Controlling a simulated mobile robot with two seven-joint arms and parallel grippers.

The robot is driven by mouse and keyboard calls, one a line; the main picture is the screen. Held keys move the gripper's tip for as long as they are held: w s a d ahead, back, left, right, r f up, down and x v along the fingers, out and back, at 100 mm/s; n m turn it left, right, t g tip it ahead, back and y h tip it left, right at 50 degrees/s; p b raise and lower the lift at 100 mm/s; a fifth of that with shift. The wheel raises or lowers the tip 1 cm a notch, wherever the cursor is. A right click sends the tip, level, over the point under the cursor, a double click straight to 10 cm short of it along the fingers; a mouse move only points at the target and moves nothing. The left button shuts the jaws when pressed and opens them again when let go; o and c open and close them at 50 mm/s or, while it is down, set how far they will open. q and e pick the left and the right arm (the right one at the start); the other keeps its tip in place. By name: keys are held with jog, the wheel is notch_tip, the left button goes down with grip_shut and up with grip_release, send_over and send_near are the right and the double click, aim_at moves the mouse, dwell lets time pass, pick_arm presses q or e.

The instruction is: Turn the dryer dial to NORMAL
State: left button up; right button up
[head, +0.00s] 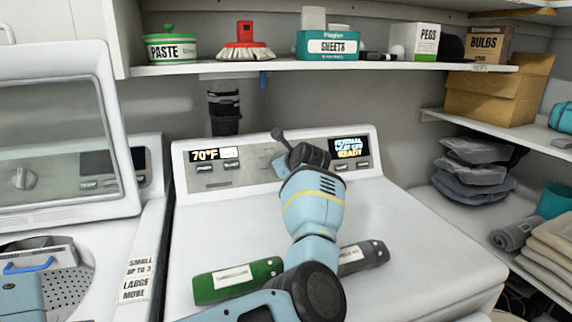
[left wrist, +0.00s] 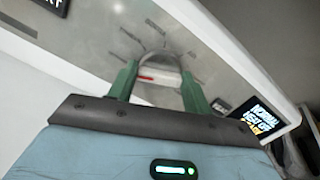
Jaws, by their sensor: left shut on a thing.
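The dryer (head: 400,225) stands in the middle of the head view, its control panel along the back. In the left wrist view the round grey dial (left wrist: 160,66) has a small red mark and printed lines fanning out around it. My left gripper (left wrist: 158,72) is shut on the dial, one green finger on each side. In the head view my left gripper (head: 303,156) reaches the panel and hides the dial. The panel's right display (head: 349,147) shows NORMAL at the top and READY at the bottom. My right gripper is not in view.
A green labelled item (head: 237,280) and a grey one (head: 362,257) lie on the dryer top near my arm. A washer (head: 70,140) with its lid up stands at left. A shelf above holds a paste tub (head: 170,47), a brush (head: 244,45) and boxes.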

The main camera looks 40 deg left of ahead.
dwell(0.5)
pick_arm(q)
jog(key=o, duration=1)
jog(key=shift+c, duration=0.2)
jog(key=shift+d, duration=0.1)
jog(key=v, duration=0.7)
jog(key=shift+s+d+r, duration=0.2)
jog(key=shift+d, duration=0.05)
jog(key=shift+f, duration=0.1)
